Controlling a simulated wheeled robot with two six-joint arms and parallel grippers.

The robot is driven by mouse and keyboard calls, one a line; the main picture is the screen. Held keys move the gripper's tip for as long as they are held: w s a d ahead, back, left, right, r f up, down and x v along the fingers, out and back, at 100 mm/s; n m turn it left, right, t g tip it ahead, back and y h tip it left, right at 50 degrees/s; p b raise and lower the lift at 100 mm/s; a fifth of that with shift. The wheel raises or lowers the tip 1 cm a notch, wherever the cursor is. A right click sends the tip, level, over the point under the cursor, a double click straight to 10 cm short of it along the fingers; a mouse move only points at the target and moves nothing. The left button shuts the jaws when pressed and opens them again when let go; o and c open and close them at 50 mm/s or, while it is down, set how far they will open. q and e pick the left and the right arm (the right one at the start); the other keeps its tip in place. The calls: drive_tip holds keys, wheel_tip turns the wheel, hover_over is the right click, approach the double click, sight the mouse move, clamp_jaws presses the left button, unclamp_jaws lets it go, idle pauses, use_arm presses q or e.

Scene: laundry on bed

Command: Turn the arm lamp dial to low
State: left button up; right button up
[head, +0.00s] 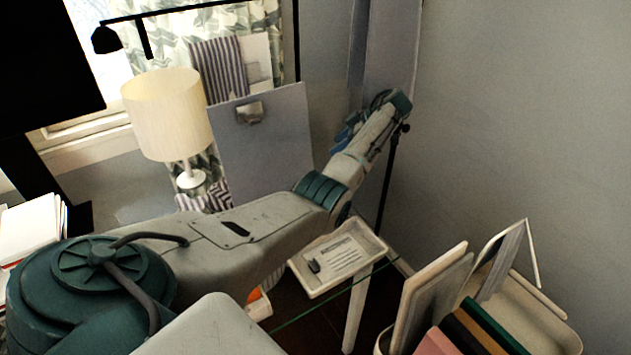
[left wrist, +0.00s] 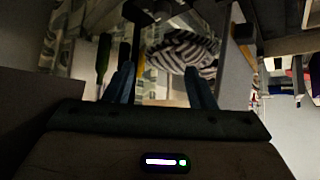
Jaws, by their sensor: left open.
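A black arm lamp (head: 106,39) shows at the top left of the head view, its thin black arm running right past the window. I cannot make out a dial on it. A thin black upright stand (head: 388,180) with a small knob rises behind my left forearm; I cannot tell whether it belongs to that lamp. My left gripper (head: 352,131) is at the far end of the arm, close to the stand, and partly hidden by my wrist. In the left wrist view its two bluish fingers (left wrist: 160,88) are apart with nothing between them. My right gripper is out of view.
A cream table lamp (head: 168,115) stands by the window beside a grey clipboard-like panel (head: 264,145). A small tray (head: 320,274) with a card is below my forearm. A bin of folders (head: 559,328) is at the lower right. A striped bundle (left wrist: 182,50) shows beyond my fingers.

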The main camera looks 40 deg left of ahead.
use_arm(q)
drive_tip(key=s+a+f, duration=0.1)
drive_tip(key=a+f, duration=0.1)
drive_tip(key=f, duration=0.1)
drive_tip(key=s+a+f, duration=0.1)
drive_tip(key=a+f, duration=0.1)
drive_tip(key=f, duration=0.2)
drive_tip(key=s+a+f, duration=0.1)
drive_tip(key=a+f, duration=0.1)
drive_tip(key=f, duration=0.2)
drive_tip(key=shift+s+f+b, duration=0.15)
drive_tip(key=shift+f+b, duration=0.05)
drive_tip(key=shift+b, duration=0.15)
drive_tip(key=shift+s+a+f, duration=0.2)
drive_tip(key=shift+a+f, duration=0.1)
drive_tip(key=shift+f, duration=0.25)
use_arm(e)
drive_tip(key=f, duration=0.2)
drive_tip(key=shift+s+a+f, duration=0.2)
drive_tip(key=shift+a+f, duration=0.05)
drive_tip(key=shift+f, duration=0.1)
